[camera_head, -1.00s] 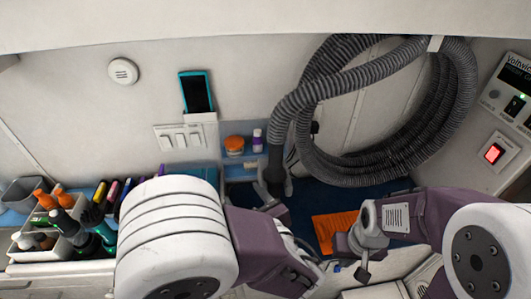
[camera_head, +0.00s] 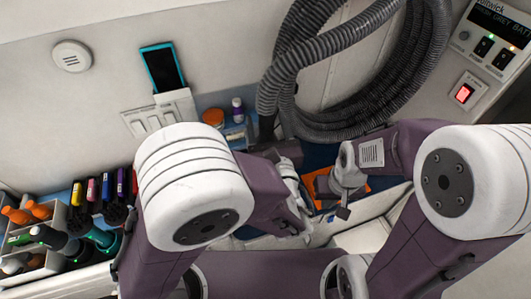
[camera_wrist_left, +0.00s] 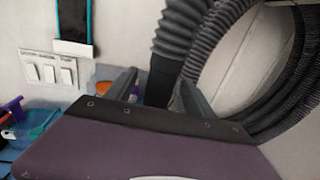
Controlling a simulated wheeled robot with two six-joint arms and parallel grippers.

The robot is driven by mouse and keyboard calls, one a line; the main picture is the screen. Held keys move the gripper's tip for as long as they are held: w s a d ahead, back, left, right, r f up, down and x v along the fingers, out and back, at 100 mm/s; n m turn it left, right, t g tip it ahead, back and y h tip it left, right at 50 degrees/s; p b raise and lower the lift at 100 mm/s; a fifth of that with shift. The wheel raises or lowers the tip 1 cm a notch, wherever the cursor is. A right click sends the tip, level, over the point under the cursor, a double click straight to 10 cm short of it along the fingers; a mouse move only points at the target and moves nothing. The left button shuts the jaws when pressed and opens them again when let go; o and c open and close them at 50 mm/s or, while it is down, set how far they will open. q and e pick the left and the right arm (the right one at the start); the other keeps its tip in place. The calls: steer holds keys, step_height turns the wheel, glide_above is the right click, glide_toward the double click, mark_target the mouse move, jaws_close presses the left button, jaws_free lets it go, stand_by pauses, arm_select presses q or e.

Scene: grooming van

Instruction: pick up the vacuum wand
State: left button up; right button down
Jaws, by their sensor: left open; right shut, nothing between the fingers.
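The vacuum wand (camera_head: 267,128) is the dark nozzle at the lower end of the grey ribbed hose (camera_head: 290,55). It hangs close to upright by the back wall. In the left wrist view, the wand (camera_wrist_left: 161,84) stands between the two spread fingers of my left gripper (camera_wrist_left: 160,90), with its lower part hidden behind my wrist. In the head view, my left gripper (camera_head: 268,151) is just below the wand, its fingers partly hidden. I cannot tell whether they touch it. My right gripper (camera_head: 338,194) is shut and empty over an orange cloth (camera_head: 322,182).
The coiled hose fills the wall to the right. A phone (camera_head: 162,68) sits above switches (camera_head: 160,112). An orange jar (camera_head: 213,117) and a purple-capped bottle (camera_head: 237,110) stand left of the wand. A bottle caddy (camera_head: 42,225) is at the left. A control panel (camera_head: 490,40) is at the right.

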arm_select(q)
steer(key=w, duration=0.3)
steer(key=shift+a, duration=0.3)
steer(key=shift+w+f, duration=0.1)
steer(key=shift+w, duration=0.3)
steer(key=shift+s, duration=0.15)
steer(key=c, duration=0.4)
jaws_close()
steer(key=shift+r, duration=0.2)
